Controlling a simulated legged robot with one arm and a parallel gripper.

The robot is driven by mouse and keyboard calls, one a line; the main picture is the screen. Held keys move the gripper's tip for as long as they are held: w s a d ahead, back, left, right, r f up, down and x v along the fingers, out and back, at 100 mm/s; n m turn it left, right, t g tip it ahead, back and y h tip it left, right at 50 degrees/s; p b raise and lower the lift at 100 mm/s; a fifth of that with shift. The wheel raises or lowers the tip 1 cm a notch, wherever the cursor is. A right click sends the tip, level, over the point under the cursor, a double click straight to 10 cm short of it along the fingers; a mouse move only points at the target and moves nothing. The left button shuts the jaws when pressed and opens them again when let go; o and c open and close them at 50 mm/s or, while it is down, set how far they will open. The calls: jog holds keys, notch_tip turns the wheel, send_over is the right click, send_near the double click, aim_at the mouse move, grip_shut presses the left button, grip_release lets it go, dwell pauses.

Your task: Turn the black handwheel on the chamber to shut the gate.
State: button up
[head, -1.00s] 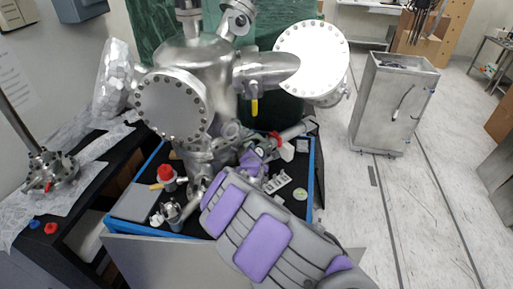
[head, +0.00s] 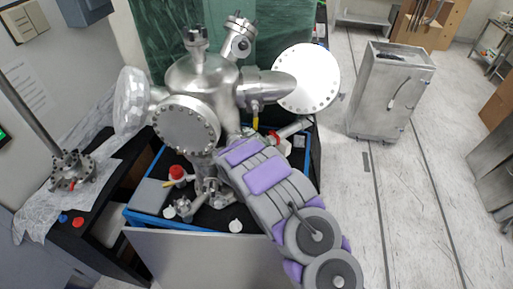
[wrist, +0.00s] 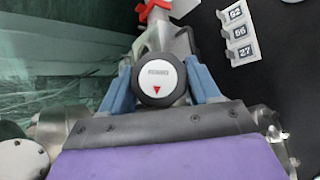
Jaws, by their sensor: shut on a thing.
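The black handwheel (wrist: 158,95), with a white face plate and a red triangle mark pointing down in the picture, is in the middle of the wrist view. My gripper (wrist: 160,82) has its two blue fingers on either side of the handwheel, shut on its rim. The steel chamber (head: 200,80) with its round bolted flanges stands at the centre left of the head view. My grey and purple arm reaches up to the chamber's lower right side. In the head view my arm hides the handwheel and my fingers. The gate inside is not visible.
A blue-edged black bench (head: 139,218) carries the chamber and several small loose parts. A number tag strip (wrist: 238,32) and a red part (wrist: 152,8) lie beyond the handwheel. A metal cabinet (head: 385,100) stands at right on open floor.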

jog(key=shift+m+g+p, duration=0.3)
jog(key=shift+m+p, duration=0.1)
jog(key=shift+p, duration=1.15)
jog(key=o, duration=1)
jog(key=shift+d, duration=0.1)
jog(key=shift+c, duration=0.2)
jog(key=b, duration=0.3)
jog(key=shift+f, duration=0.25)
jog(key=n+t+b, duration=0.1)
jog(key=n+b, duration=0.1)
jog(key=b, duration=0.8)
jog(key=shift+n+t+y, duration=0.3)
jog(key=shift+t, duration=0.1)
jog(key=n+t+y+b, duration=0.1)
jog(key=n+b, duration=0.1)
jog(key=b, duration=0.6)
